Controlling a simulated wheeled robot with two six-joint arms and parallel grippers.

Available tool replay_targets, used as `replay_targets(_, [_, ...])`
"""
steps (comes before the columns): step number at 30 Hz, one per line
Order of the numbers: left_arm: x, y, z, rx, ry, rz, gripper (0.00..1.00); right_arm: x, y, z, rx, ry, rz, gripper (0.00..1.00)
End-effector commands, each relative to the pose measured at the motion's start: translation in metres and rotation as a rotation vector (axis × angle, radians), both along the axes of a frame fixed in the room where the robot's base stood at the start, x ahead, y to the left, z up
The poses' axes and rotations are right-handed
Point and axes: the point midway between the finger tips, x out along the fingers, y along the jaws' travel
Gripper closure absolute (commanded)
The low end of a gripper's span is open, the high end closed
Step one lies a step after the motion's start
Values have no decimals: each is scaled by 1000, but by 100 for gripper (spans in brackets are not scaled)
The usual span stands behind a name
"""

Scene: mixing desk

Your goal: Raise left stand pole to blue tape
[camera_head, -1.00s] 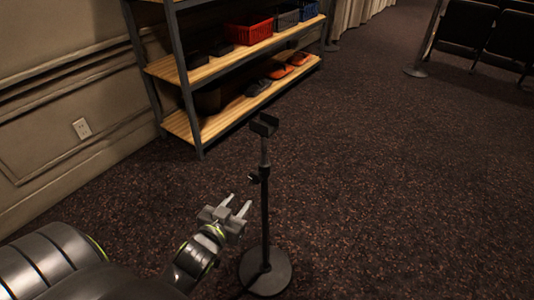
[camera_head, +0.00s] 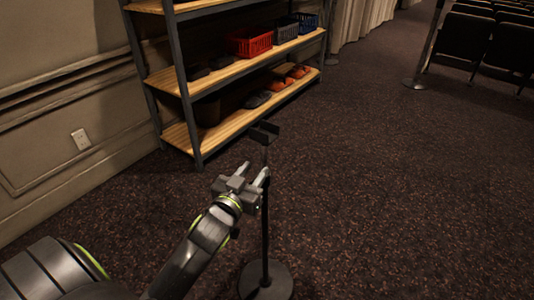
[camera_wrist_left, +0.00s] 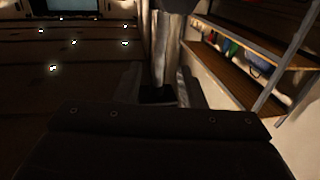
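The stand has a round dark base (camera_head: 266,281), a thin dark pole (camera_head: 265,235) and a dark cradle (camera_head: 263,132) on top. It stands upright on the carpet. My left gripper (camera_head: 255,173) is at the upper pole, a little below the cradle. Its two fingers look spread apart, and one covers part of the pole. In the left wrist view the pole (camera_wrist_left: 164,50) rises just ahead, between the fingers or close to them; contact cannot be told. No blue tape can be made out. My right gripper is out of view.
A shelf (camera_head: 238,109) with a red basket (camera_head: 249,42), dark and blue baskets and small items stands behind the stand, along the wall. Dark chairs (camera_head: 492,45) and a post base (camera_head: 415,83) are at the far right. The carpet right of the stand is clear.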

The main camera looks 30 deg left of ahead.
Motion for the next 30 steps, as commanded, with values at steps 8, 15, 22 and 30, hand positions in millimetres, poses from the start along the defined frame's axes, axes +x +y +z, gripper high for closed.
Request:
replay_targets(8, [52, 6, 0, 1, 0, -1, 64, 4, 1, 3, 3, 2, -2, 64])
replay_targets(15, [79, 9, -1, 0, 1, 0, 64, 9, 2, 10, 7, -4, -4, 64])
replay_targets(22, [85, 10, 0, -1, 1, 0, 64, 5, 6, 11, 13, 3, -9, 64])
replay_targets(30, [85, 10, 0, 0, 1, 0, 77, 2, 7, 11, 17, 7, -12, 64])
